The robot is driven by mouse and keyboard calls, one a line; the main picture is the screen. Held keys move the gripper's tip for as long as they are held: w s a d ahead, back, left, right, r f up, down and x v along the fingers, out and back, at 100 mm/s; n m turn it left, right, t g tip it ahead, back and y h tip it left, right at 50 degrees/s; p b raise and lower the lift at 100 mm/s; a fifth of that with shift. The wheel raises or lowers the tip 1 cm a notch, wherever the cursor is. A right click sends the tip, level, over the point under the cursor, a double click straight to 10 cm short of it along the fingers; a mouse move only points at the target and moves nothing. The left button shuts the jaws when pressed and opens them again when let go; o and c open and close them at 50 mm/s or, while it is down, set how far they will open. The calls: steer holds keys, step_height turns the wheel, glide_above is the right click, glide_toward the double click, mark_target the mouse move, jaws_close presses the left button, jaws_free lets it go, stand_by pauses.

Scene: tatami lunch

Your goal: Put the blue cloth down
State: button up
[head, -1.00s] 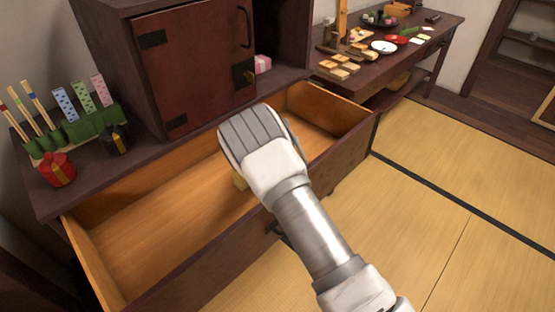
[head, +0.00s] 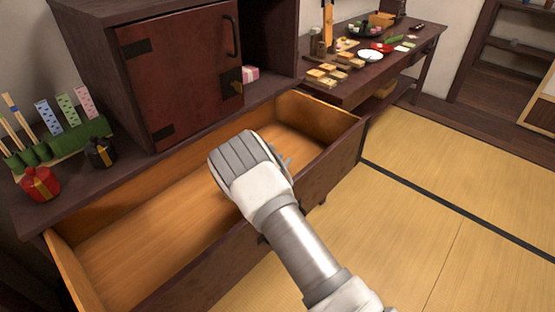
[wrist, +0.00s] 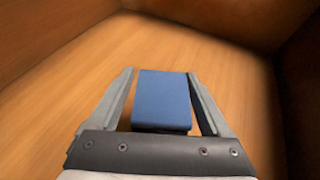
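The blue cloth (wrist: 162,98) shows in the wrist view as a neat folded block between the two fingers of my gripper (wrist: 162,73). The fingertips meet its two sides, and narrow gaps show nearer the palm. Bare wooden drawer floor surrounds it. Whether the cloth touches the drawer floor cannot be told.
The drawer looks empty elsewhere. A cabinet door (head: 180,70) stands shut above it. A red pouch (head: 40,184), a dark pouch (head: 101,152) and green holders are on the left top. A side table (head: 340,98) with food stands behind right. Tatami (head: 400,210) is clear.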

steer(key=shift+r, duration=0.1)
steer(key=shift+r, duration=0.15)
steer(key=p+v, duration=0.3)
steer(key=v, duration=0.9)
steer(key=shift+r, duration=0.1)
